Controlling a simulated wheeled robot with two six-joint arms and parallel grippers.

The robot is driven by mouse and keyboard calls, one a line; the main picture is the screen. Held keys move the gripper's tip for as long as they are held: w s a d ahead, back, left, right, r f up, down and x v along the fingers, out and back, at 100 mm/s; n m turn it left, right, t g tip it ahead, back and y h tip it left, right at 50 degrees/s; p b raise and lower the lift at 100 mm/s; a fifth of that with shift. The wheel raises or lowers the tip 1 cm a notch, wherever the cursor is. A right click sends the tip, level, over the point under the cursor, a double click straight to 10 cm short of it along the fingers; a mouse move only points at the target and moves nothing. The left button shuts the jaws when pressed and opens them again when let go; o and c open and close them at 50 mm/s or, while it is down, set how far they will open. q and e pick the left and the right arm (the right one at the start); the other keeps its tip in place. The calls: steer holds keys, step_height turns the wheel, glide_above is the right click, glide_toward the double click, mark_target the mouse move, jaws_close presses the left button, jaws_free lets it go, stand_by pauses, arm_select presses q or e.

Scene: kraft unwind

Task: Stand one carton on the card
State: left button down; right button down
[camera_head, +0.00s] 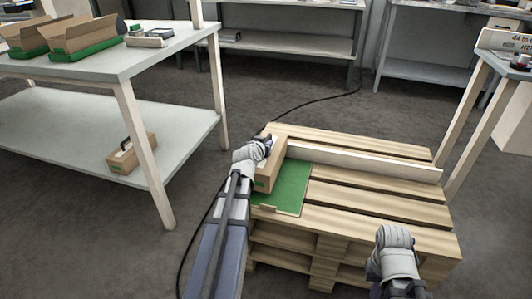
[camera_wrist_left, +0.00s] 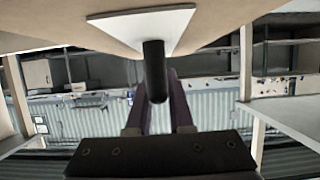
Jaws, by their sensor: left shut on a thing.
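A brown carton (camera_head: 268,170) is upright at the left end of the pallet stack, over the left part of the green card (camera_head: 293,188). Whether its base touches the card is hard to tell. My left gripper (camera_head: 262,143) is at the carton's upper left side. In the left wrist view, its fingers (camera_wrist_left: 158,95) are shut on a black handle (camera_wrist_left: 154,70) joined to a pale plate on the tan carton (camera_wrist_left: 230,14). My right gripper (camera_head: 394,245) is above the front right of the pallet; its fingertips are not clear.
The card lies on a wooden pallet stack (camera_head: 370,216), with a pale upright board (camera_head: 365,164) along the card's far side. A table (camera_head: 150,60) at left bears open cartons on green bases; another carton (camera_head: 131,154) is on its lower shelf.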

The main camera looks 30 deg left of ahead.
arm_select(q)
step_height(320, 180, down, 3)
steer(key=shift+b, duration=1.15)
steer(key=shift+r, duration=0.15)
steer(key=c, duration=0.8)
jaws_free()
